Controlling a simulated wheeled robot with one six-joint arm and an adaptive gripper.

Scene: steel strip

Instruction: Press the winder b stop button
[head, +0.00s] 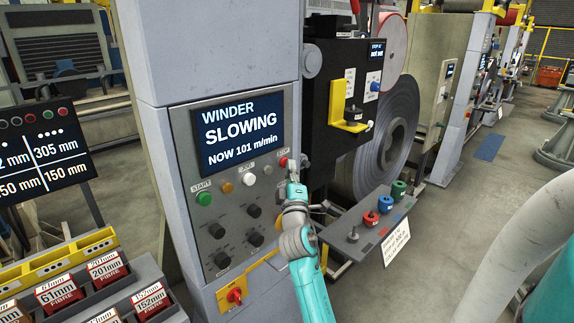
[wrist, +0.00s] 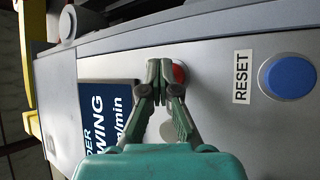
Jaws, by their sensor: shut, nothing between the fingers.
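The winder panel (head: 187,150) is a grey cabinet face with a screen (head: 238,134) reading "WINDER SLOWING NOW 101 m/min". No letter B is legible on it. A red button (head: 283,162) sits at the panel's right, under a small label that looks like STOP. My gripper (head: 292,180) is shut and empty, its fingertips right at the red button. In the wrist view the closed fingertips (wrist: 160,72) partly cover the red button (wrist: 180,73). Whether they touch it, I cannot tell.
A blue button (wrist: 290,77) labelled RESET lies to the right in the wrist view. A green START button (head: 204,199), white and amber buttons and black knobs share the panel. A shelf with coloured pieces (head: 372,218) juts out right of my arm. A steel coil (head: 392,135) stands behind.

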